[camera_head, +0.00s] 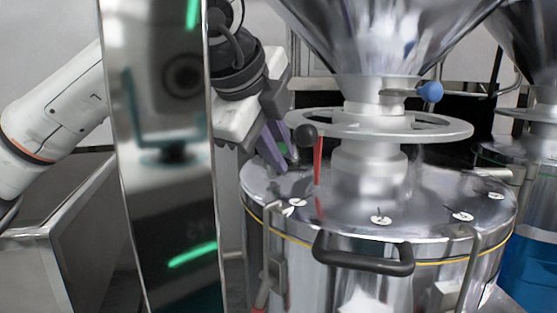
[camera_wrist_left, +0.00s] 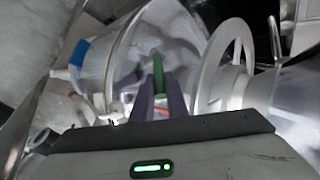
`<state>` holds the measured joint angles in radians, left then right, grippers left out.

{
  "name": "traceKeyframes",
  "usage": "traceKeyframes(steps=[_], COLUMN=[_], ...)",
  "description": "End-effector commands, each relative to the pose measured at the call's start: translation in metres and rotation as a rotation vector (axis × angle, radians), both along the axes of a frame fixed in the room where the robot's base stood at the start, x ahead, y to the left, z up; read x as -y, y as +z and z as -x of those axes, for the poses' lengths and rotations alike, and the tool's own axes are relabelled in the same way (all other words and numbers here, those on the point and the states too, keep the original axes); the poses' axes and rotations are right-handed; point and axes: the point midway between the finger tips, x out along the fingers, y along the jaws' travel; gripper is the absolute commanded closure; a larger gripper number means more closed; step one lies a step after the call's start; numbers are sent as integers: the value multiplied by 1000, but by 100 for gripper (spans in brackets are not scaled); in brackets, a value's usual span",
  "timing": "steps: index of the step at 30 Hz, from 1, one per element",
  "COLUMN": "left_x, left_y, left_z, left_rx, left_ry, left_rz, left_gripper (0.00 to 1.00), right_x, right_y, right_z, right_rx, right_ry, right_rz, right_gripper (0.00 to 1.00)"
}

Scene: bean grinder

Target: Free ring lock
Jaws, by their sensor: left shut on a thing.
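The ring (camera_head: 430,130) is a pale metal handwheel on the neck below the funnel. A black knob (camera_head: 306,135) sits at its left rim, and a red strip (camera_head: 318,160) hangs beside the knob. My left gripper (camera_head: 282,153) is at the left of the ring, pointing down over the lid. Its purple fingers are shut on a small green piece (camera_wrist_left: 158,73), seen between them in the left wrist view. The ring also shows in the left wrist view (camera_wrist_left: 207,80), to the right of the fingers. I cannot tell which part is the ring lock. My right gripper is not in view.
The round metal lid (camera_head: 350,205) has a black handle (camera_head: 362,255) and several clamps around its edge. A blue knob (camera_head: 430,92) sticks out below the funnel (camera_head: 385,40). A reflective post (camera_head: 160,220) hides part of my left arm. Another machine (camera_head: 535,200) stands at right.

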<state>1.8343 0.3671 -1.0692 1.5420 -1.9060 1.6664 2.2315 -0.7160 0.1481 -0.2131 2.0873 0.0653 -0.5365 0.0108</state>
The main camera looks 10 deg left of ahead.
Motion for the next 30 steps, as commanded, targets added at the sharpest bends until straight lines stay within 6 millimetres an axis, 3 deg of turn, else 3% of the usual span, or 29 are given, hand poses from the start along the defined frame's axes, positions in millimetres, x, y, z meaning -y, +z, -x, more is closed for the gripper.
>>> traceKeyframes(steps=[9, 10, 13, 30], left_x=[0, 0, 0, -1], left_y=[1, 1, 1, 2], left_z=[0, 0, 0, 0], left_rx=[2, 2, 2, -8], left_ry=[1, 1, 1, 1], left_rz=[-2, -2, -2, 3], left_gripper=[100, 84, 68, 68], right_x=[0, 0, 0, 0], right_y=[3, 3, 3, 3], right_z=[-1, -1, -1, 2], right_rx=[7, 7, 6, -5], right_ry=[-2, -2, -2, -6], right_rz=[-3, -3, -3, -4], right_gripper=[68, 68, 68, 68])
